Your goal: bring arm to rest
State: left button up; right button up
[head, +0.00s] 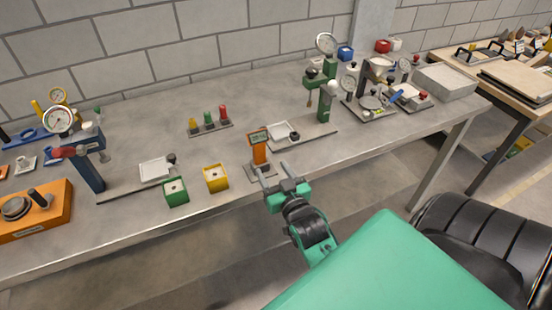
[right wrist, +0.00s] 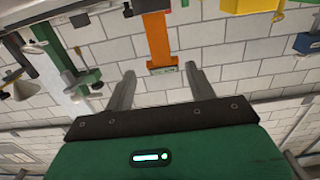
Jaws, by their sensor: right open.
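My right gripper (head: 276,179) is open, with nothing between its fingers. It is at the front edge of the grey workbench (head: 350,148), just in front of an orange post with a small display (head: 259,148). In the right wrist view the two fingers (right wrist: 157,92) stand apart, and the orange post (right wrist: 157,40) shows upside down beyond them. I cannot tell from these views whether the fingers touch anything. My left gripper is not in view.
A yellow box (head: 216,178) and a green box (head: 176,191) stand left of the orange post near the front edge. A white tray (head: 268,133) lies behind it. Gauge stands and an orange block (head: 37,215) occupy the left. A grey bin (head: 445,82) stands far right.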

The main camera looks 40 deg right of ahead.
jog(key=shift+s+a, duration=0.15)
jog(key=shift+s, duration=0.4)
